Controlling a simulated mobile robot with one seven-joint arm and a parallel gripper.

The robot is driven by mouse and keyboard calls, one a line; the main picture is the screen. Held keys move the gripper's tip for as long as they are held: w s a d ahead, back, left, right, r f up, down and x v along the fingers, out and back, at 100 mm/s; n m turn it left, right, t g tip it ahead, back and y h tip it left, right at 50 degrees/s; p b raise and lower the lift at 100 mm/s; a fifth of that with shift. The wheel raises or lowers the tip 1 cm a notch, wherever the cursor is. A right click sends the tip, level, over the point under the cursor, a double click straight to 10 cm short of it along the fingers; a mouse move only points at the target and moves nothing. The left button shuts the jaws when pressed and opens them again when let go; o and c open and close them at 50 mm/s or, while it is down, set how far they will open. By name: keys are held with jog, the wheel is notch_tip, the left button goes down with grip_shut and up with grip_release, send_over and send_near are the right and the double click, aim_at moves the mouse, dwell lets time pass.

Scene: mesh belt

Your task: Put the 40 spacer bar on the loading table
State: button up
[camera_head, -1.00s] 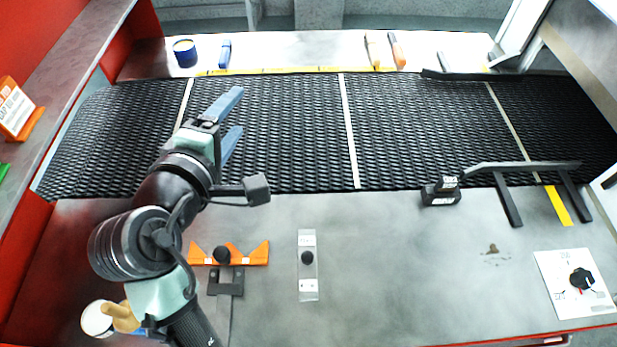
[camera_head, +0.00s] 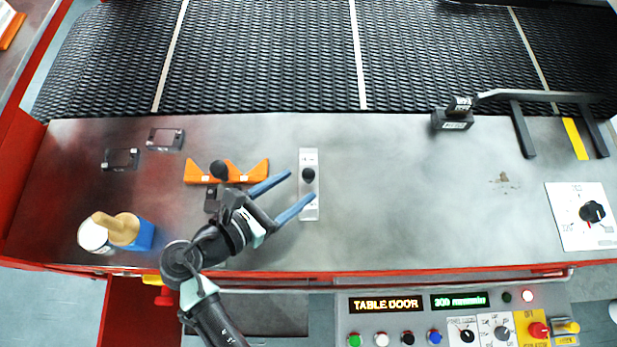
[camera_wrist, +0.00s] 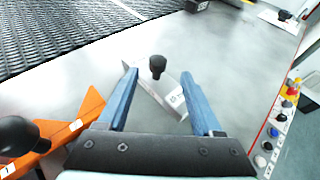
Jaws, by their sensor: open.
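A pale, clear-looking bar (camera_head: 309,207) with a black knob (camera_head: 308,175) lies on the grey metal table (camera_head: 400,200); its label is too small to read, so I cannot confirm it is the 40 spacer bar. My gripper (camera_head: 301,185) is open, its two blue fingers pointing at this bar. In the wrist view the bar (camera_wrist: 152,97) lies slanted beyond my gripper (camera_wrist: 160,73), and its knob (camera_wrist: 157,66) shows between the fingertips. I cannot tell whether the fingers touch it.
An orange notched piece (camera_head: 258,172) with a black knob lies just left of the bar. The black mesh belt (camera_head: 260,60) runs behind. The table's middle is clear.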

aim_at(308, 176)
jog(key=shift+p+x, duration=0.35)
jog(key=shift+x, duration=2.4)
jog(key=shift+a, duration=0.2)
grip_shut()
jog(key=shift+w, duration=0.1)
